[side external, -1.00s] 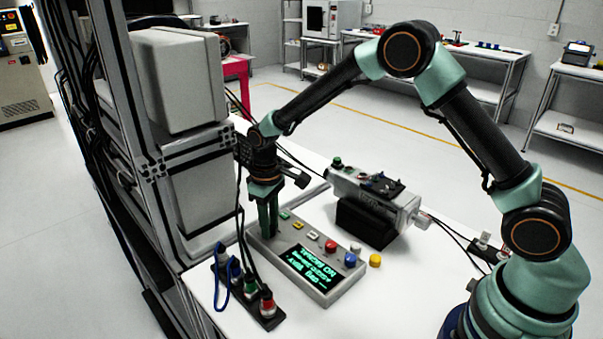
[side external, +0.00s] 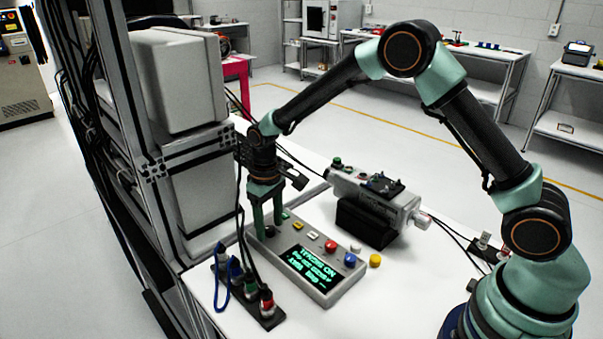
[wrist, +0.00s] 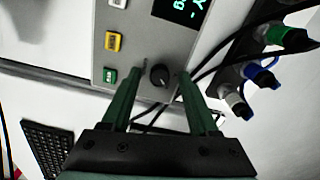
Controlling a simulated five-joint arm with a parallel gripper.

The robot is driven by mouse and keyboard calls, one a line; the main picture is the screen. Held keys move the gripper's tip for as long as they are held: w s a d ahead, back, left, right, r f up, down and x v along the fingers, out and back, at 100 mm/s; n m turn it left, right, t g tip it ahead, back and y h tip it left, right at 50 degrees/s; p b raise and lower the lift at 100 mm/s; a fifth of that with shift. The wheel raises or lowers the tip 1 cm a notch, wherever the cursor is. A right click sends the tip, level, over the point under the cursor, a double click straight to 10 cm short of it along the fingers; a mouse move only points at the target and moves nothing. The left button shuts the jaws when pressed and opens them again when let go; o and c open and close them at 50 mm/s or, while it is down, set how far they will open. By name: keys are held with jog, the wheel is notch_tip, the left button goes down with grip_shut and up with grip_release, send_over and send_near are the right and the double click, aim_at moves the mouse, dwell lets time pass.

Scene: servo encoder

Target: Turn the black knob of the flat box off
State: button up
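The flat grey box (side external: 318,290) lies on the white table with a lit green-text display (side external: 308,263); its end also shows in the wrist view (wrist: 122,22). The black knob (wrist: 159,75) sits near the box's end in the wrist view, with a light pointer mark on it; in the side view it is mostly hidden by my fingers. My gripper (side external: 268,232) points down over that end. In the wrist view my gripper (wrist: 161,73) has one finger on each side of the knob, with a visible gap to each. The fingers are apart and hold nothing.
Yellow (wrist: 114,41) and green (wrist: 110,75) buttons sit close to the knob. A black strip of cable plugs (side external: 262,312) lies along the box's near side. A black-cradled grey device (side external: 370,205) stands behind the box. The rack (side external: 190,200) rises at left.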

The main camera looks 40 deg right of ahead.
aim_at(270, 228)
notch_tip(270, 228, up, 12)
dwell(0.7)
